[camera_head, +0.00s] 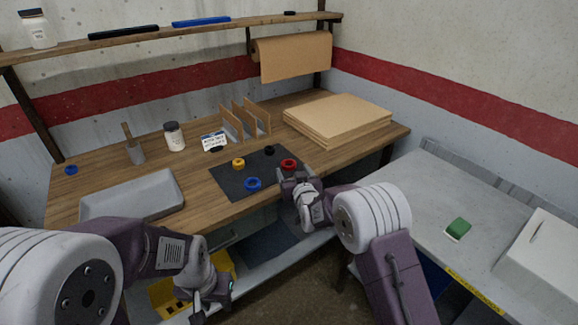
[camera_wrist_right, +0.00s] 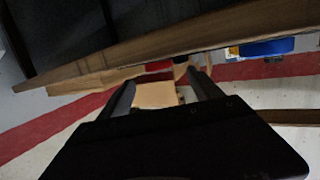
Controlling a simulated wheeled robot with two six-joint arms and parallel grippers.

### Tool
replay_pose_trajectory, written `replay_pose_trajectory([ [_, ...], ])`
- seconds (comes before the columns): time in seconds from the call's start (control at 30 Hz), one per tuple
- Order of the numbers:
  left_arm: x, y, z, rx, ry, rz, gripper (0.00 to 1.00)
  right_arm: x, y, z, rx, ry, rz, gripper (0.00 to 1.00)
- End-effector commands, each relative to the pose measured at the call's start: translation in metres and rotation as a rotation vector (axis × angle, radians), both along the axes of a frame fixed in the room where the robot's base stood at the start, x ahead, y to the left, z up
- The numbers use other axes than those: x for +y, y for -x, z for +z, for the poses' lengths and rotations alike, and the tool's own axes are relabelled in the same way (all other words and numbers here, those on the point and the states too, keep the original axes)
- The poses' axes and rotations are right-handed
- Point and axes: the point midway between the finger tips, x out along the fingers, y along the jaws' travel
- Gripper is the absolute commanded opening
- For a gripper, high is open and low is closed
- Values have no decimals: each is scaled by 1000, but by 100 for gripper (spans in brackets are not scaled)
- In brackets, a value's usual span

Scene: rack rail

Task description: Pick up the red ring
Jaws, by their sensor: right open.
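The red ring (camera_head: 288,165) lies on the dark mat (camera_head: 232,184) near its right edge, on the wooden bench. In the right wrist view the red ring (camera_wrist_right: 158,67) shows beyond and between my fingertips, partly cut off. My right gripper (camera_head: 284,174) is open and empty, just in front of the ring at the bench's front edge; its fingers (camera_wrist_right: 163,90) are spread in the wrist view. My left gripper (camera_head: 213,294) hangs low in front of the bench, away from the ring; its jaw state is unclear.
A blue ring (camera_head: 253,184), a yellow ring (camera_head: 238,163) and a black ring (camera_head: 269,150) share the mat. A grey tray (camera_head: 133,196) stands left, dividers (camera_head: 245,122) behind, and a cardboard stack (camera_head: 337,119) back right. A grey side table (camera_head: 470,200) is at right.

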Motion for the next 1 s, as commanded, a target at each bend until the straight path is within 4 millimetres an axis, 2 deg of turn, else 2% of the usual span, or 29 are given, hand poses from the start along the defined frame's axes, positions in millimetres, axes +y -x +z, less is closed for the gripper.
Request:
replay_pose_trajectory([
  [0.2, 0, 0, -1, 0, 0, 0, 36, 7, -34, -10, -1, -1, -1, 74],
  [0.3, 0, 0, -2, 0, 0, 0, 36, 9, -43, -12, 0, 0, -1, 74],
  [0.57, 0, 0, -2, 0, 0, 0, 36, 10, -46, -12, 0, 0, -1, 74],
  [0.67, 0, 0, -2, 0, 0, 0, 36, 10, -46, -12, 0, 0, 0, 49],
  [0.8, 0, 0, -2, 0, 0, 0, 36, 10, -46, -12, 0, 0, 0, 10],
  [0.83, 0, 0, -2, 0, 0, 0, 36, 10, -46, -12, -1, 0, 0, 8],
  [1.0, 0, 0, -2, 0, 0, 0, 36, 10, -46, -12, -1, 0, 0, 8],
])
